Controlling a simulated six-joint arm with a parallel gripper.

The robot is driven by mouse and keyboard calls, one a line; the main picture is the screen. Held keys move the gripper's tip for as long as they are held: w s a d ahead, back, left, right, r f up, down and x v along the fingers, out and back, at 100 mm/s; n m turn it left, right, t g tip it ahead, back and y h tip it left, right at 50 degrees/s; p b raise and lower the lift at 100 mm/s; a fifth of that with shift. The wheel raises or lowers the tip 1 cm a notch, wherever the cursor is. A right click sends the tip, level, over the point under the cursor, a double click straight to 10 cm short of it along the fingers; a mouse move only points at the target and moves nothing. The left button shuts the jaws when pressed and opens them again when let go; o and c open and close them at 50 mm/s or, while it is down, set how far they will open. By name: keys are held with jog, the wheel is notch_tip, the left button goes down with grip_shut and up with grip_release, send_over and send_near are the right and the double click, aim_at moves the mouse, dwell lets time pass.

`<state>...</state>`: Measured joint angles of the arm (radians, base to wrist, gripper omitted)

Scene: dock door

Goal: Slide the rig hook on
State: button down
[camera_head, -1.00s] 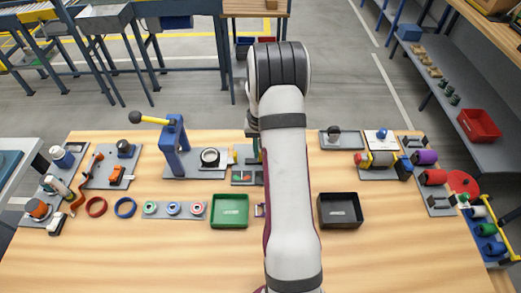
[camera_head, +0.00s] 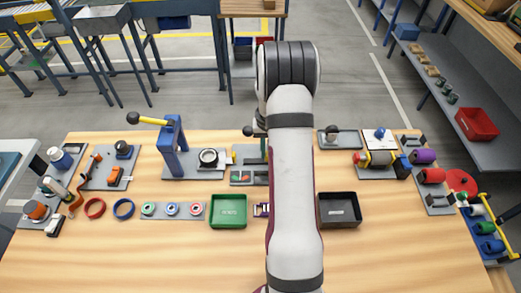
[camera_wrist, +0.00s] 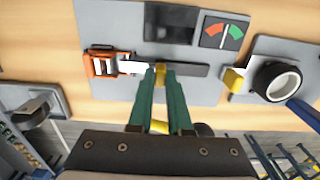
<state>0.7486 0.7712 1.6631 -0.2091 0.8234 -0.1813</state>
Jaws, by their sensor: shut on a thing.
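My gripper (camera_wrist: 160,74) shows in the wrist view as two dark green fingers, narrowing towards the grey rig plate (camera_wrist: 108,22). It is shut on a small yellow piece (camera_wrist: 161,84), which may be the rig hook; its shape is mostly hidden. The tips are at a dark bar (camera_wrist: 195,70) on the plate. To their left, a white strip (camera_wrist: 132,67) reaches towards an orange block (camera_wrist: 103,65). I cannot tell whether the held piece touches the strip or bar. In the head view my arm hides the gripper's tips and part of the rig plate (camera_head: 240,182).
A red-and-green dial (camera_wrist: 224,33) lies on the plate. A ring fixture (camera_head: 208,158) with a blue upright (camera_head: 172,150) stands to its left in the head view. A green tray (camera_head: 228,212) and a black tray (camera_head: 339,210) sit nearer. The front tabletop is clear.

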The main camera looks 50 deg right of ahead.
jog(key=c, duration=0.8)
grip_release()
jog(key=shift+s+d, duration=0.1)
jog(key=shift+c, duration=0.2)
notch_tip(320, 180, up, 16)
jog(key=shift+f, duration=0.1)
jog(key=s+a+r+n, duration=0.1)
jog(key=a+r, duration=0.3)
jog(key=a, duration=1)
jog(key=s+a+f+n+y, duration=0.1)
jog(key=s+a+n, duration=0.1)
jog(key=s+a, duration=1.6)
jog(key=shift+a+f+y, duration=0.3)
jog(key=shift+a+y, duration=0.1)
jog(key=shift+a, duration=0.25)
